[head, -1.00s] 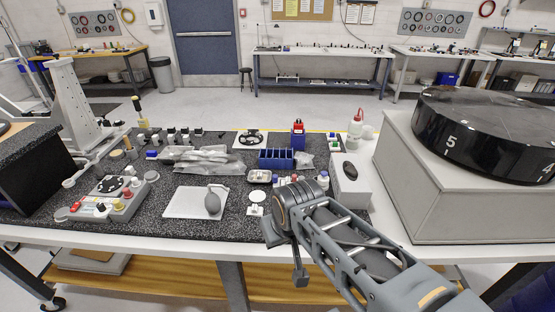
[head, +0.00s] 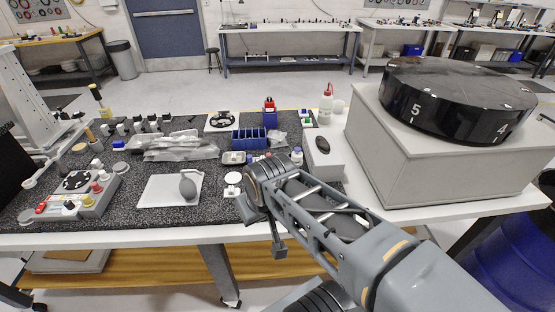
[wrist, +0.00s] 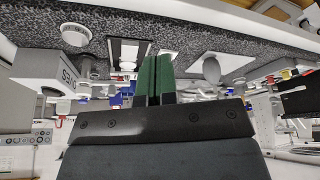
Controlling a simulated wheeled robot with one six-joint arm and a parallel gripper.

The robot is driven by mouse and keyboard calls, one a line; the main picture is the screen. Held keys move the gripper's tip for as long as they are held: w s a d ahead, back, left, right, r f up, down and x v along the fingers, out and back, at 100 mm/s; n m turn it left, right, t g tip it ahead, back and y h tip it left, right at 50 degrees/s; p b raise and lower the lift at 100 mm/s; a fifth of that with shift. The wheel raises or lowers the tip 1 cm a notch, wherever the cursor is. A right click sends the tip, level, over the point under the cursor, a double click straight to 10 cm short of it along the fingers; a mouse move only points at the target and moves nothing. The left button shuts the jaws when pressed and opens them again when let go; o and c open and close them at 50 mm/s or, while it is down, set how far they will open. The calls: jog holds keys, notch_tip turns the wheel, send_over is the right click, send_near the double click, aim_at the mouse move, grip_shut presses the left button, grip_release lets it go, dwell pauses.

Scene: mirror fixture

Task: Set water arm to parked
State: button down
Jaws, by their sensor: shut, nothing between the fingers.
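I cannot tell for sure which part is the water arm. A pale, slanted, perforated fixture (head: 32,88) stands at the left edge of the table, with thin rods near its foot. A grey control box (head: 72,194) with a dark dial and red, yellow and white knobs sits at the table's front left. My gripper (head: 279,250) hangs off the table's front edge, below my wrist, small and dark in the head view. In the wrist view its two green fingers (wrist: 155,78) are together with nothing visible between them. It touches none of these things.
A large black numbered drum (head: 455,100) sits on a grey cabinet at right. A blue barrel (head: 515,250) stands on the floor at lower right. The black speckled table mat (head: 130,212) carries a white board, a blue bin (head: 250,138), bottles and small blocks.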

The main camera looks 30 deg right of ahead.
aim_at(276, 155)
jog(key=c, duration=1.8)
grip_release()
